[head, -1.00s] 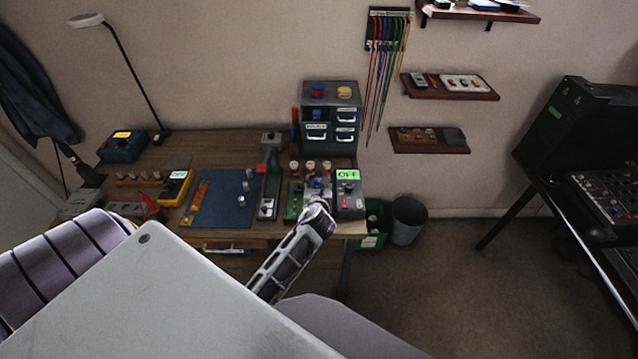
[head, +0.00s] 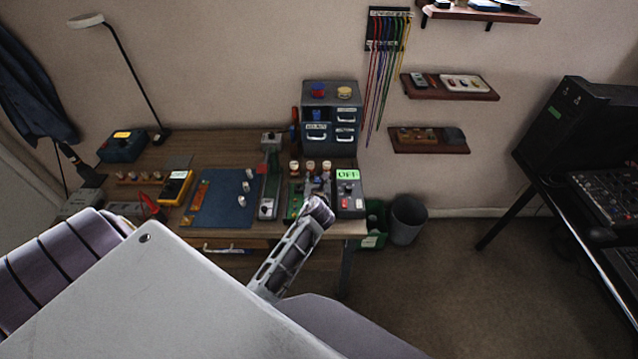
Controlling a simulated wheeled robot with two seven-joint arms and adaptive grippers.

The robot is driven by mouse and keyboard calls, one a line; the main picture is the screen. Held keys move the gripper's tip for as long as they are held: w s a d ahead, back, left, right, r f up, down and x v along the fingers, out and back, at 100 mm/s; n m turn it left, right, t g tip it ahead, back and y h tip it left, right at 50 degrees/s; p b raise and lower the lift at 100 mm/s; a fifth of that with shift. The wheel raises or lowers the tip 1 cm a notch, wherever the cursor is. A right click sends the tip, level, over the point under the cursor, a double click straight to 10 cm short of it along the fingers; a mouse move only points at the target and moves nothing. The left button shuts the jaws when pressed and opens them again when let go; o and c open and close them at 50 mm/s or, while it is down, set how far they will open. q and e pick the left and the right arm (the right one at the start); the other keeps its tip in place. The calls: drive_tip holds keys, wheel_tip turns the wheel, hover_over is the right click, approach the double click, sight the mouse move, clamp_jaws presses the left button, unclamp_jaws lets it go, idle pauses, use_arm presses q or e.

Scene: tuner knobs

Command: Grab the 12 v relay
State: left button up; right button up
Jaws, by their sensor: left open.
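My left gripper (head: 318,210) reaches up from the bottom centre to the front edge of the bench, just below the small green board (head: 294,205) and left of the grey box with the green OFF display (head: 348,174). It is open, but its fingers are foreshortened and nothing clear shows between them. I cannot make out which small part is the 12 V relay. Small parts on the green board are partly hidden behind the gripper. My right gripper is not in view.
Several capped knobs (head: 310,167) stand behind the green board. A blue mat (head: 222,205) with small metal knobs lies to the left. A drawer cabinet (head: 331,118) stands at the back. A grey bin (head: 407,219) is on the floor to the right.

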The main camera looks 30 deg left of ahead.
use_arm(q)
drive_tip(key=shift+w, duration=0.1)
idle(0.4)
drive_tip(key=c, duration=1.1)
drive_tip(key=shift+r+p, duration=0.45)
drive_tip(key=shift+r, duration=4.6)
